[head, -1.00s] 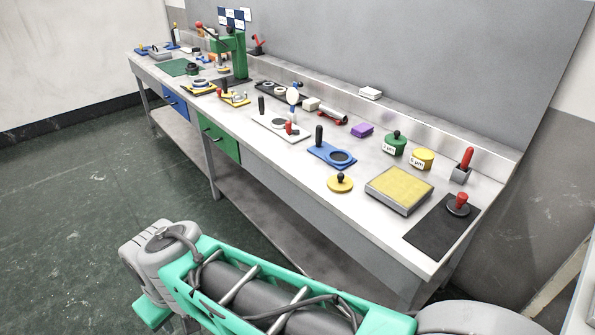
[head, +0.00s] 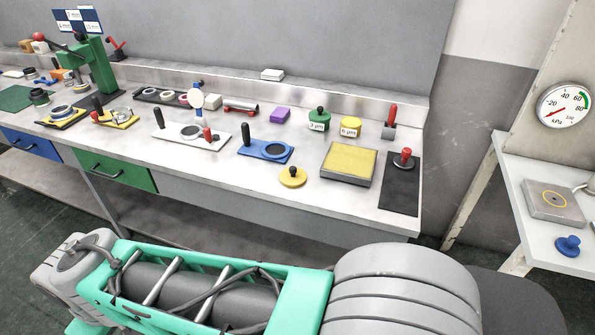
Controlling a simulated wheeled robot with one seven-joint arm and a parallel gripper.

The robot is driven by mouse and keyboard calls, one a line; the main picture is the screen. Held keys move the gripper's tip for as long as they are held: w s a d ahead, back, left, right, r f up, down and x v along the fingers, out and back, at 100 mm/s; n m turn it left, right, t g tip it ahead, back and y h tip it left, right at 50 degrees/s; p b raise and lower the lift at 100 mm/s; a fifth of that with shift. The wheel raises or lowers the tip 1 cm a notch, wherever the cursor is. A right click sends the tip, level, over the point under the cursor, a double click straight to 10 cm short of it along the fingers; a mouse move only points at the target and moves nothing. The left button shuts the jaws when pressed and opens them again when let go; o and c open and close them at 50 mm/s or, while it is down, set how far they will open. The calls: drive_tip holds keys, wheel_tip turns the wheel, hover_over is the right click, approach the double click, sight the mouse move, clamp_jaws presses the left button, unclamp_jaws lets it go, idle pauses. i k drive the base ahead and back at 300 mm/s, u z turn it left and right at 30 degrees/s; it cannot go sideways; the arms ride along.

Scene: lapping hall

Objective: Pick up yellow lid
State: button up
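The yellow lid (head: 292,178) is a round disc with a dark knob, lying flat near the front edge of the long bench (head: 240,183). A yellow jar (head: 351,128) labelled 5 µm stands behind it to the right, with no knob on its top. A green jar (head: 319,121) labelled 3 µm has a green top with a black knob. My arm's teal and grey links cross the foreground in front of the bench. My gripper is not visible in the head view.
A yellow-topped block (head: 349,163) stands right of the lid, then a dark mat (head: 400,193) with a red-knobbed piece. A blue plate (head: 266,150) with a ring lies left of the lid. A side table (head: 528,205) with a blue knobbed piece stands right, beneath a pressure gauge (head: 564,106).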

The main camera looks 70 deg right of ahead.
sight(292, 177)
drive_tip(key=z, duration=0.95)
drive_tip(key=i, duration=0.8)
drive_tip(key=z, duration=0.9)
